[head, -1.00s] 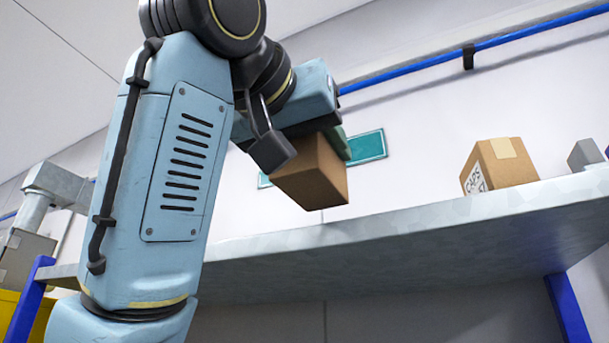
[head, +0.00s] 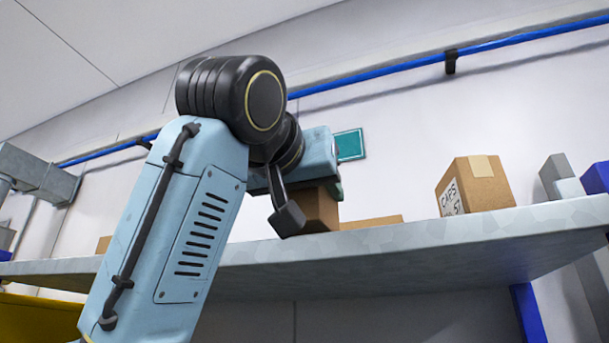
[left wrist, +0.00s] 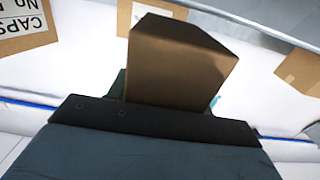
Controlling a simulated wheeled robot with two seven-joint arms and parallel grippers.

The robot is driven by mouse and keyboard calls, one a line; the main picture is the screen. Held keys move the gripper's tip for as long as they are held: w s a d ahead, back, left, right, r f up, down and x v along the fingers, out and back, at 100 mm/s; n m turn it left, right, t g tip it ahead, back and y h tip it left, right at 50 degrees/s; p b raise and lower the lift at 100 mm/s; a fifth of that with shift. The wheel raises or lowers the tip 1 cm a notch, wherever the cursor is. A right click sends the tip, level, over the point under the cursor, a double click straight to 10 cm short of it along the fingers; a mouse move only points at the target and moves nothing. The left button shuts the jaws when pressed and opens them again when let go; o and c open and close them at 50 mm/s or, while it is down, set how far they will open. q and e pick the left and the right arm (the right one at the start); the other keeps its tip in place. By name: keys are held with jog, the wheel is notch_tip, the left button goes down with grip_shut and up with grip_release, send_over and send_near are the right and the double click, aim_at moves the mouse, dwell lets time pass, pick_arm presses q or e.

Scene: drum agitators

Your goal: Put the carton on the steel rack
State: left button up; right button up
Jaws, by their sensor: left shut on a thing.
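The carton (head: 319,209), a plain brown box, is held by my left gripper (head: 298,212) just above or at the top of the steel rack (head: 420,240). I cannot tell whether its base touches the rack. The arm and gripper hide part of it. In the left wrist view the carton (left wrist: 178,68) sticks out upright past the dark gripper edge (left wrist: 160,112), which is shut on it. The rack is a long grey shelf with blue posts. My right gripper is not in view.
A carton marked CAPS (head: 474,184) stands on the rack at right, beside grey boxes (head: 556,176) and a blue bin (head: 596,178). A low brown box (head: 372,222) shows just right of the held carton. Rack top between it and the CAPS carton looks clear.

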pick_arm(q)
jog(key=shift+p+x, duration=1.3)
jog(key=shift+x, duration=1.3)
jog(key=shift+f+b, duration=0.5)
jog(key=shift+b, duration=0.05)
jog(key=o, duration=1.1)
jog(key=shift+o, duration=0.2)
